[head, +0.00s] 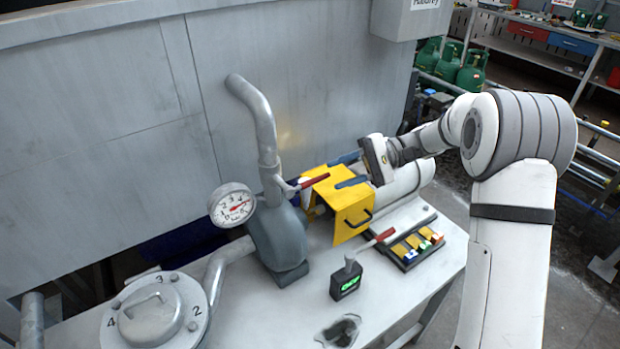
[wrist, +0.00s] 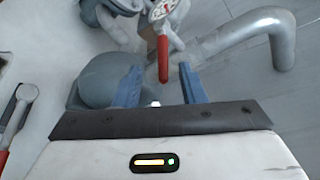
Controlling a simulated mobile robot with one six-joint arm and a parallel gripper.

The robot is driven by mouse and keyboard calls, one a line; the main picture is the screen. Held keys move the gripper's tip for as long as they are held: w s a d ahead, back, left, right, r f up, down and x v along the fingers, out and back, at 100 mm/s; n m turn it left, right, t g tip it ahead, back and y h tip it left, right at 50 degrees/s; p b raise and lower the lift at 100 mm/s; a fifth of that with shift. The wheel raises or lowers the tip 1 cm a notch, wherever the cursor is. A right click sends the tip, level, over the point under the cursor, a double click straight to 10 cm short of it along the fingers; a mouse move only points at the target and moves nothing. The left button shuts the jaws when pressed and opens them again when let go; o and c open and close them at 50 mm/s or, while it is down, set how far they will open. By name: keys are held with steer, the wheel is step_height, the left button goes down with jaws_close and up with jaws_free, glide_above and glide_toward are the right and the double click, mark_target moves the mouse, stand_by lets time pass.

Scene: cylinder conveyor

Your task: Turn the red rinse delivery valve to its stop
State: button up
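The red valve handle (head: 315,181) sticks out from the fitting at the base of the bent grey pipe (head: 262,120). In the wrist view the red handle (wrist: 163,58) points down toward my gripper (wrist: 160,72), its end lying between the two blue fingertips. In the head view my gripper (head: 334,174) comes from the right with its fingers apart, tips close to the handle's free end. The fingers do not appear closed on it; whether either one touches it I cannot tell. The handle's pivot is small and partly hidden.
A yellow box (head: 352,206) stands just below my fingers. A pressure gauge (head: 233,205) and grey housing (head: 277,240) are left of it. A second red lever (head: 380,236) rises beside a small green-display box (head: 346,280). A round lidded vessel (head: 153,310) stands front left.

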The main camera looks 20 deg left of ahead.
mark_target(309, 182)
steer(key=shift+w+a+f, duration=0.1)
steer(key=shift+a, duration=0.35)
steer(key=p+x, duration=0.2)
steer(key=x, duration=0.5)
steer(key=shift+a, duration=0.1)
jaws_close()
